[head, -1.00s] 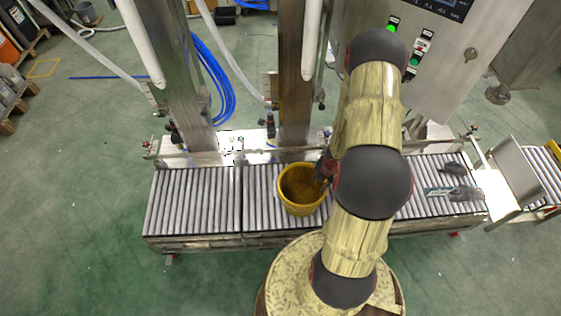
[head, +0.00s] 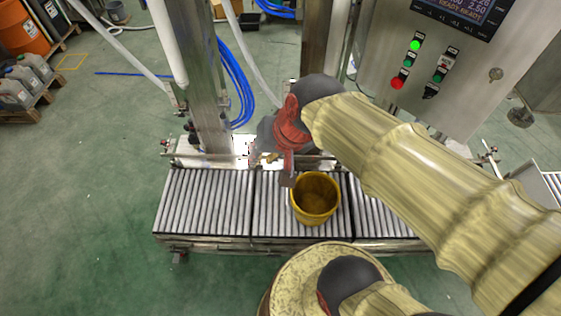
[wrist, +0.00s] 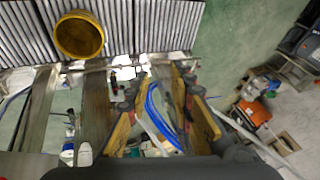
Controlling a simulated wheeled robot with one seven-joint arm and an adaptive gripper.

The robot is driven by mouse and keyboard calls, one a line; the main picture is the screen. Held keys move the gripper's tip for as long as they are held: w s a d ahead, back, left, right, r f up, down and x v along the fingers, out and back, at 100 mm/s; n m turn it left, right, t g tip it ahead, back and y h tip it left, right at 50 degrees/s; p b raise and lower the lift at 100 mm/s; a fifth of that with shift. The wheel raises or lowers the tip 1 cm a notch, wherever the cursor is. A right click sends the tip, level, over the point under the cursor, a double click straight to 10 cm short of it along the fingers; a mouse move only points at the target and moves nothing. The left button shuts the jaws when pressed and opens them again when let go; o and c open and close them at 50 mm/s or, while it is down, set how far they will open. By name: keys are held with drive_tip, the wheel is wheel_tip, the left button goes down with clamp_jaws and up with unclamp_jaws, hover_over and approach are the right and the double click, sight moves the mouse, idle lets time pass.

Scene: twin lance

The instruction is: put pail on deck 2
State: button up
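A yellow pail (head: 316,198) stands upright on the middle section of the roller conveyor (head: 270,213), near its right end. I look down into its open top. It also shows in the wrist view (wrist: 80,37), at the upper left, clear of the fingers. My gripper (wrist: 164,76) is open and empty, with a clear gap between its two yellowish fingers. In the head view it is above the conveyor's back side, just left of and behind the pail. I see no label marking deck 2. The left roller section (head: 203,203) is bare.
Steel posts (head: 205,90) rise behind the conveyor, with a guard rail (head: 215,157) along its back edge. A control panel (head: 440,70) stands at the back right. Blue hoses (head: 238,80) hang behind the posts. My arm covers much of the right roller section.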

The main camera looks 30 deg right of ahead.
drive_tip(key=s+n, duration=0.1)
drive_tip(key=s+d+r+n+h, duration=0.1)
drive_tip(key=s+n, duration=0.1)
drive_tip(key=s+r+n, duration=0.1)
drive_tip(key=s+n, duration=0.1)
drive_tip(key=shift+d+r, duration=0.2)
drive_tip(key=shift+d, duration=0.05)
